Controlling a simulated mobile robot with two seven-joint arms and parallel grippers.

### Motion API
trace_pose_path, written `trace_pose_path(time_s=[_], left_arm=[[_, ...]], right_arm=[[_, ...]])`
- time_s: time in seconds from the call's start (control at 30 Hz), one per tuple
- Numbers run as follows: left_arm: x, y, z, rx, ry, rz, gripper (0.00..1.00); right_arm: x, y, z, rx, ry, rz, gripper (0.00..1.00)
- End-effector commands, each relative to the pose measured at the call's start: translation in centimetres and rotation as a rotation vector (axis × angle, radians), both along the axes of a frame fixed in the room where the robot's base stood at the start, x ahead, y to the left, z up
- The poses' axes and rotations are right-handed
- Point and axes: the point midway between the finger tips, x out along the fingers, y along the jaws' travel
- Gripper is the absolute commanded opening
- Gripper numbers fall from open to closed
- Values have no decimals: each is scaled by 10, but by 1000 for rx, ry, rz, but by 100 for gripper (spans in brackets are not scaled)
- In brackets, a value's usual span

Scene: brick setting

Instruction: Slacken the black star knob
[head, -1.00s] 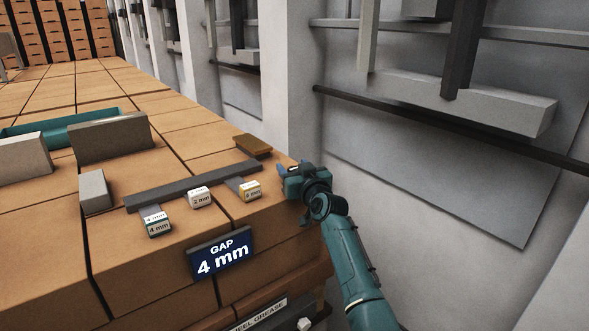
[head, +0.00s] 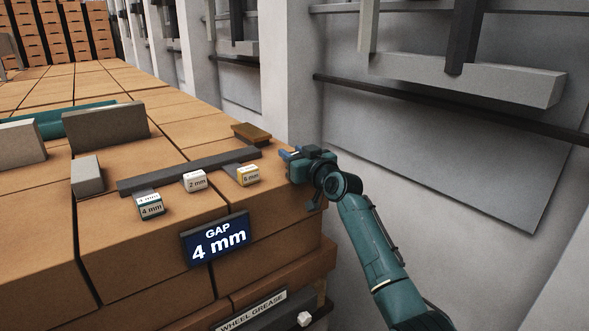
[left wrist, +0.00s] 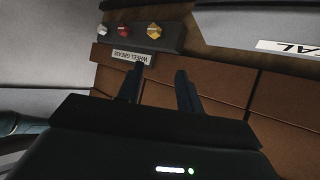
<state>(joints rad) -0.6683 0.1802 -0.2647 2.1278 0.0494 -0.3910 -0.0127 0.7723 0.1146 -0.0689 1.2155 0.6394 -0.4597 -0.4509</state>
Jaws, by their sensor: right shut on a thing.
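I cannot make out a black star knob in either view. My right gripper (head: 287,155) is at the right edge of the brick-coloured bench top in the head view, turned toward the bench. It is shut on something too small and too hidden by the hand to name. My left gripper (left wrist: 160,78) shows only in the left wrist view. Its two dark fingers are apart with nothing between them, above brown block faces. A blue sign (head: 217,240) reading "GAP 4 mm" stands at the bench's front edge.
Tabs marked 4 mm (head: 150,206), 2 mm (head: 195,181) and 6 mm (head: 248,175) sit by a dark bar (head: 185,172). A brown block (head: 251,133) lies behind. A dark panel (left wrist: 176,38) carries red, white and yellow knobs. A grey wall stands at right.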

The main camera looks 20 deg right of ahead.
Motion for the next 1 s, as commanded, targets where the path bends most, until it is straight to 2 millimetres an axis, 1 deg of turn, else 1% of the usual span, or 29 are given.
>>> trace_pose_path(time_s=[0.03, 0.3, 0.4, 0.6, 0.8, 1.0], left_arm=[[0, -2, -14, -15, -3, 1, 36], [3, -3, -39, -91, -28, 27, 36], [-4, 3, -37, -107, -64, 43, 36], [-7, 10, -33, -109, -133, 59, 36], [-8, 13, -27, -109, -156, 63, 36], [-8, 13, -26, -109, -156, 63, 36]], right_arm=[[1, -3, -3, -4, -13, 15, 11], [1, -2, -3, -2, -11, 123, 11], [1, -2, -4, -1, -8, 162, 11], [0, -1, -1, -1, -7, 226, 11], [-1, -1, 3, -2, -6, 248, 11], [-1, -1, 4, -2, -6, 248, 11]])
